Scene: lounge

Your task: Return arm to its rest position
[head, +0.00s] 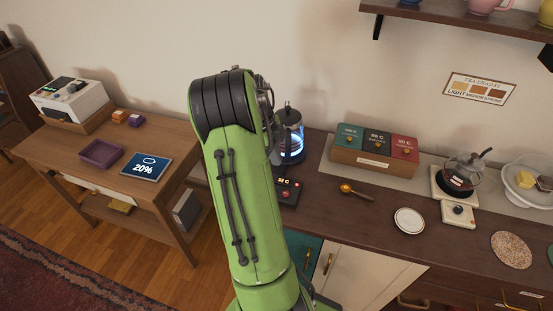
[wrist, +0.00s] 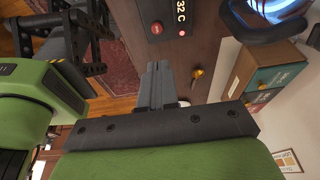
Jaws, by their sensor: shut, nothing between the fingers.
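My green arm (head: 240,190) rises in the middle of the head view, bent at a dark elbow near the top. It hides part of the counter, and my gripper is not visible in that view. In the wrist view my gripper (wrist: 158,68) has its two grey fingers together, with nothing between them. The fingers point toward the dark wooden counter (wrist: 205,35), apart from the spoon (wrist: 196,76) beside them. I cannot tell their exact height above the counter.
A glass kettle (head: 290,145) glows blue close beside my arm, with a control panel (head: 287,191) in front. A tea box (head: 372,164), plate (head: 408,220) and teapot (head: 463,175) stand to the right. A shelf (head: 440,16) overhangs. A side table (head: 62,150) stands left.

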